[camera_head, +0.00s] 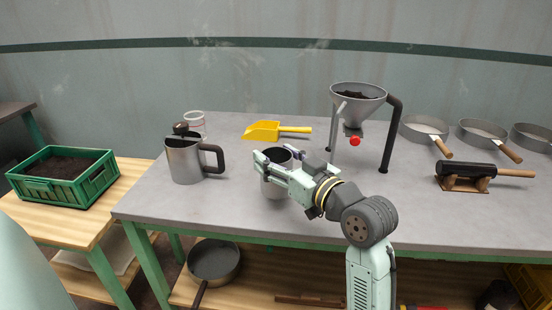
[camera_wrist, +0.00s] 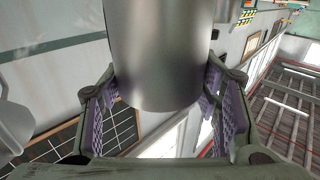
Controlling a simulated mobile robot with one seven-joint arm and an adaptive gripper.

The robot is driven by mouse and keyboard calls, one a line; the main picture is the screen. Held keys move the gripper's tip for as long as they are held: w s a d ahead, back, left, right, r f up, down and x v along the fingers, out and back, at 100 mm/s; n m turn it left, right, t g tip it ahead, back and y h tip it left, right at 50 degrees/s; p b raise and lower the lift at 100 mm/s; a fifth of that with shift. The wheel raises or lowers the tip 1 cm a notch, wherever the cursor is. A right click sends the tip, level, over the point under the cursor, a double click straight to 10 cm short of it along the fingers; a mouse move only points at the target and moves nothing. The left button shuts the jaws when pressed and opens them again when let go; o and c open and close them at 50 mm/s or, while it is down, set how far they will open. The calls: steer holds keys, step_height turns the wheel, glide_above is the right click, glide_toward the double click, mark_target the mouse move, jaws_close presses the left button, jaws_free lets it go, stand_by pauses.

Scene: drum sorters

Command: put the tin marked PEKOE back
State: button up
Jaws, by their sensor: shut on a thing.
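My gripper (camera_head: 278,160) is shut on a plain grey metal tin (camera_head: 274,188) at the middle of the grey worktable. The fingers clasp the tin from either side, and the tin looks upright. Its open top shows dark inside. I cannot tell whether its base touches the table. In the wrist view the tin's smooth side (camera_wrist: 160,50) stands between the purple finger pads of my gripper (camera_wrist: 160,92). No PEKOE marking can be read on any thing in view.
On the worktable (camera_head: 235,210), a metal jug (camera_head: 184,160) and a white container (camera_head: 195,120) stand left. A yellow scoop (camera_head: 263,131) lies behind. A funnel stand (camera_head: 357,105), sieves (camera_head: 425,129) and a black roller (camera_head: 466,170) are right. A green soil crate (camera_head: 62,190) stands far left.

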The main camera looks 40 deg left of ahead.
steer(key=shift+w+a, duration=0.75)
steer(key=shift+a, duration=0.1)
steer(key=shift+w+f, duration=0.1)
steer(key=shift+f, duration=0.15)
steer(key=shift+f+p, duration=0.35)
steer(key=shift+f, duration=1.25)
steer(key=shift+f, duration=0.1)
steer(key=o, duration=1.2)
